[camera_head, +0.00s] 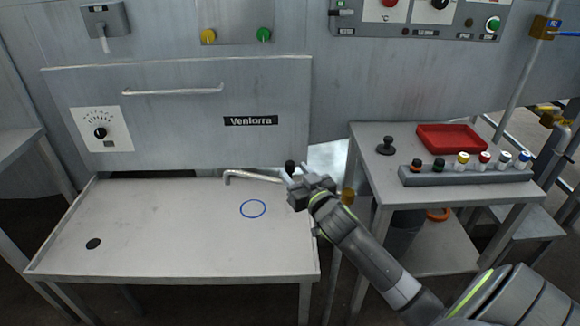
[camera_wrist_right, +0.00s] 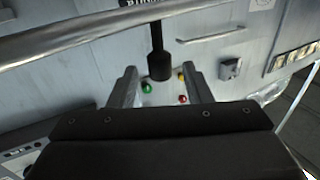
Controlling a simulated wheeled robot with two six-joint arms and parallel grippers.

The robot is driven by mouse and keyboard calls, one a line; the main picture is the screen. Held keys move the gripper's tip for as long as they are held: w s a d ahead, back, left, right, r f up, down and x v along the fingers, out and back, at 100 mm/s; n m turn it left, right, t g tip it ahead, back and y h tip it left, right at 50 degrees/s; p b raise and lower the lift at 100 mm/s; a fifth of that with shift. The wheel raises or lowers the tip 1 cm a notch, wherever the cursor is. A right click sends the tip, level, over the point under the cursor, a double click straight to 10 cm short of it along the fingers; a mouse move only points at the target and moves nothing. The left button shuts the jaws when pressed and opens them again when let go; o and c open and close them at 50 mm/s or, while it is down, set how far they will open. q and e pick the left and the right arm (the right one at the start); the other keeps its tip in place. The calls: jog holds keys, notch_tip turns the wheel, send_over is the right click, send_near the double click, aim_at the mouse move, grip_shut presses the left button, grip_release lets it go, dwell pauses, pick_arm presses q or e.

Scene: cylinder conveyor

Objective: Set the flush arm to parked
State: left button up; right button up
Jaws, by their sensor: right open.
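The flush arm appears to be the bent metal tube (camera_head: 252,176) over the back right of the tray table, its bent end pointing left. A black knob (camera_head: 290,166) shows near its right end. My right gripper (camera_head: 298,184) is at this end and hides part of the tube there. In the right wrist view the tube (camera_wrist_right: 70,39) crosses the top, and a black rod with a knob (camera_wrist_right: 159,66) shows between the two open fingers (camera_wrist_right: 160,86). I cannot tell whether the fingers touch the knob. My left gripper is not in view.
The tray table (camera_head: 180,250) has a blue ring mark (camera_head: 253,208) and a black disc (camera_head: 93,243), otherwise bare. A side table (camera_head: 400,145) at right holds a red tray (camera_head: 450,138) and a grey rack (camera_head: 470,176) of several capped cylinders. A panel (camera_head: 190,110) stands behind.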

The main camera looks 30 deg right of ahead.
aim_at(292, 170)
jog(key=shift+w+d, duration=0.2)
jog(key=shift+w, duration=1.5)
grip_shut()
